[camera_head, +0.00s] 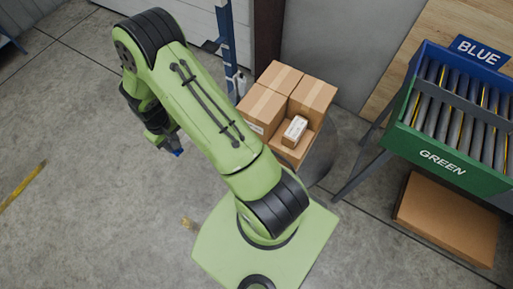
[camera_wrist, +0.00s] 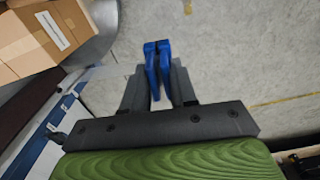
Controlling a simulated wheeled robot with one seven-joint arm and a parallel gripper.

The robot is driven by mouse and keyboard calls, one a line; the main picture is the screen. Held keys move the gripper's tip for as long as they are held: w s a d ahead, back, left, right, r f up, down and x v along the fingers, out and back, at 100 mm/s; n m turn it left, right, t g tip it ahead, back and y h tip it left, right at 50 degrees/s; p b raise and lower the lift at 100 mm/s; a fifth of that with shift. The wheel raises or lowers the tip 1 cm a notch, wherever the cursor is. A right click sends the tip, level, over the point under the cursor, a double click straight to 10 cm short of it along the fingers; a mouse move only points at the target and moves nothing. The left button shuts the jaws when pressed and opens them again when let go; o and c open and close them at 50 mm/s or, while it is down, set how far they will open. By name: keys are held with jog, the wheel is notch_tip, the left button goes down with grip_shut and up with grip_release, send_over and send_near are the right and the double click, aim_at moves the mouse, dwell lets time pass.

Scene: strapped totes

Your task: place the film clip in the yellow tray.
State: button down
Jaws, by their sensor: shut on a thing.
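My gripper (camera_wrist: 158,85) is shut on a blue film clip (camera_wrist: 151,66), which sticks out past the fingertips in the wrist view. In the head view the arm reaches to the left and the blue clip (camera_head: 178,152) shows as a small spot below the wrist, above bare floor. The gripper fingers are mostly hidden there by the arm. The yellow tray is not in view in either frame.
Cardboard boxes (camera_head: 274,107) stand on a grey round surface right of my arm. A roller rack (camera_head: 424,144) marked BLUE and GREEN stands at the right, with a brown carton (camera_head: 448,222) under it. A blue upright (camera_head: 228,45) is behind. The floor at left is clear.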

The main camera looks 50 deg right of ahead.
jog(key=s+d+f+b, duration=0.1)
jog(key=d+f+b, duration=0.7)
jog(key=f, duration=0.6)
jog(key=s+d+f+b, duration=0.2)
jog(key=d+f+b, duration=0.4)
jog(key=d+f, duration=0.7)
jog(key=s+d+f+b, duration=0.3)
jog(key=s+f, duration=0.1)
jog(key=f, duration=0.4)
jog(key=s+d+f+n+b, duration=0.1)
jog(key=s+d+f+b, duration=0.15)
jog(key=f, duration=0.45)
jog(key=s+d+f+b, duration=0.3)
jog(key=s+f+b, duration=0.1)
jog(key=f, duration=0.4)
jog(key=f+b, duration=0.1)
jog(key=f, duration=0.2)
jog(key=f+b, duration=0.2)
jog(key=f, duration=0.1)
jog(key=f+b, duration=0.1)
jog(key=f, duration=0.2)
jog(key=shift+a+f, duration=0.15)
jog(key=shift+a, duration=0.1)
jog(key=shift+f+b, duration=0.25)
jog(key=shift+b, duration=0.05)
jog(key=shift+r, duration=0.15)
